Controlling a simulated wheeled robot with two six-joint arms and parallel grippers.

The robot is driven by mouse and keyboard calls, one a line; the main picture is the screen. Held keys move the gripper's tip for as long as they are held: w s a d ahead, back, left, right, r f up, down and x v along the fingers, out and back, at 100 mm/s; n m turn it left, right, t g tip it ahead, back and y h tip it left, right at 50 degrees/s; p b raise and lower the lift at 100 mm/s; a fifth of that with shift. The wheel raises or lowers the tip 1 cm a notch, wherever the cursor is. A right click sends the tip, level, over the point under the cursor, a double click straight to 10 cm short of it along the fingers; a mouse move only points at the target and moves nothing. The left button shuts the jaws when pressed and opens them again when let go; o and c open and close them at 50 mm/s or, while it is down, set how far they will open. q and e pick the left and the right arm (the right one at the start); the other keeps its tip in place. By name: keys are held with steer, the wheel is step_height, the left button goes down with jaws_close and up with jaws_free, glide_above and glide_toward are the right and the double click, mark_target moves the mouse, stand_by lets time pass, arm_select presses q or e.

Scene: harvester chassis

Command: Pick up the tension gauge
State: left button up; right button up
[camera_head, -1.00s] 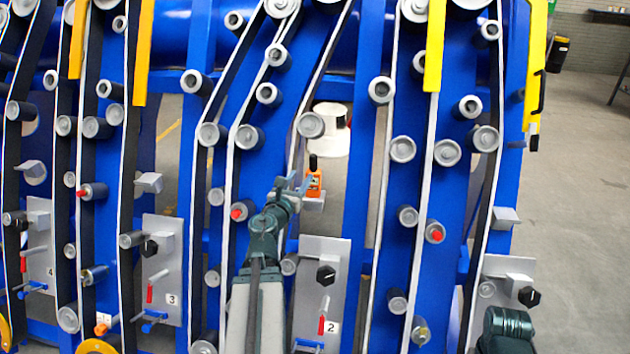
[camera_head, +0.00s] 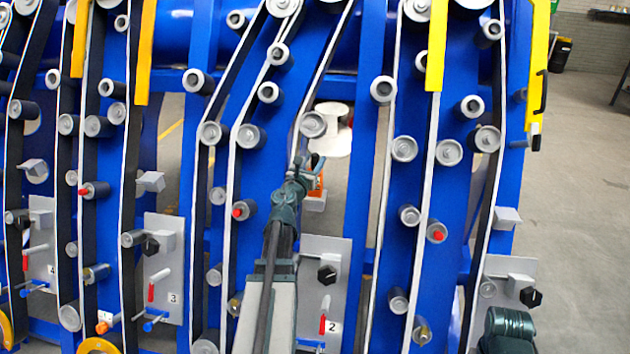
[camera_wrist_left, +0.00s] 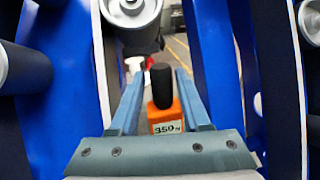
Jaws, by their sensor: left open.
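The tension gauge is an orange block with a black rounded knob on top and a white "350 N" label. In the head view the gauge (camera_head: 318,190) stands on a small grey bracket between blue posts, mostly hidden behind my left gripper (camera_head: 308,165). In the left wrist view the gauge (camera_wrist_left: 166,120) stands upright between the two open fingers of that gripper (camera_wrist_left: 157,90). I see no finger clearly pressed on it. My right gripper is not in view; only a dark part of my right arm shows at bottom right.
Grey rollers (camera_head: 312,124) and belts flank the gauge closely. A white spool-like object (camera_head: 332,130) is behind and above it. A grey panel marked 2 (camera_head: 338,262) with a black knob sits below. Free floor (camera_head: 580,180) lies to the right.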

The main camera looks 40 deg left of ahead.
arm_select(q)
steer(key=x, duration=0.4)
steer(key=shift+d, duration=0.1)
steer(key=shift+c, duration=0.4)
jaws_close()
stand_by(0.9)
